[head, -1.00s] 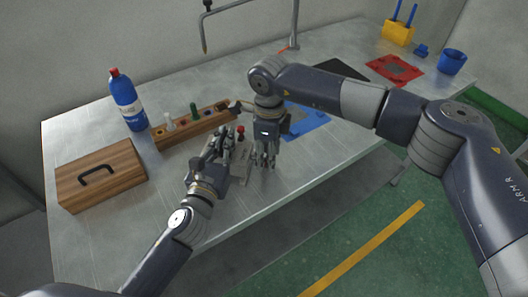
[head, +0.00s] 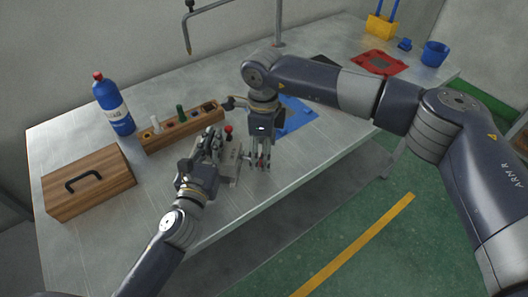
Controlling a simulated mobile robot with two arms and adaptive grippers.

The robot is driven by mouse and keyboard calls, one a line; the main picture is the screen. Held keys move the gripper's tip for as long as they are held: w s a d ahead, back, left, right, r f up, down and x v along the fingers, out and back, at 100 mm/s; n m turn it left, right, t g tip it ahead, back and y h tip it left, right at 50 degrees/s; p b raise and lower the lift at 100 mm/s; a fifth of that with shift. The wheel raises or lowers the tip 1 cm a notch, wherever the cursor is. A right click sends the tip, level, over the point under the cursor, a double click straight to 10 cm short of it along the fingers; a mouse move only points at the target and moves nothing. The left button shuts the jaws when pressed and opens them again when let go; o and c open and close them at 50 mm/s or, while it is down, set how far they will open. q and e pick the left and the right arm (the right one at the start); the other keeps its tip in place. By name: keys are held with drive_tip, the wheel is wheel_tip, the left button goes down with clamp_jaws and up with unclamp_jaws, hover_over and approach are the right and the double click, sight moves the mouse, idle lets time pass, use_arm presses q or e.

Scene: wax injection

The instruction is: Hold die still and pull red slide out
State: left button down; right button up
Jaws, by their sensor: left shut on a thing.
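The die (head: 231,160) is a small grey metal block on the table with a red knob (head: 228,128) above it. My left gripper (head: 213,145) is shut on the die from its left side; its fingers hide part of the block. My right gripper (head: 260,163) points down just right of the die, close to the table. Small red patches show between its fingers, perhaps the red slide, which is mostly hidden. I cannot tell whether these fingers are open or closed on it.
A wooden rack (head: 184,130) with bottles stands behind the die, a blue bottle (head: 114,105) and wooden box (head: 90,181) left. A blue mat (head: 297,117) lies behind my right gripper. The table's front edge is near.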

wheel_tip(320, 180, up, 11)
drive_tip(key=shift+f, duration=0.2)
drive_tip(key=shift+d, duration=0.1)
use_arm(q)
drive_tip(key=c, duration=1.7)
unclamp_jaws()
drive_tip(key=shift+a, duration=0.1)
drive_tip(key=shift+o, duration=0.2)
drive_tip(key=shift+s, duration=0.1)
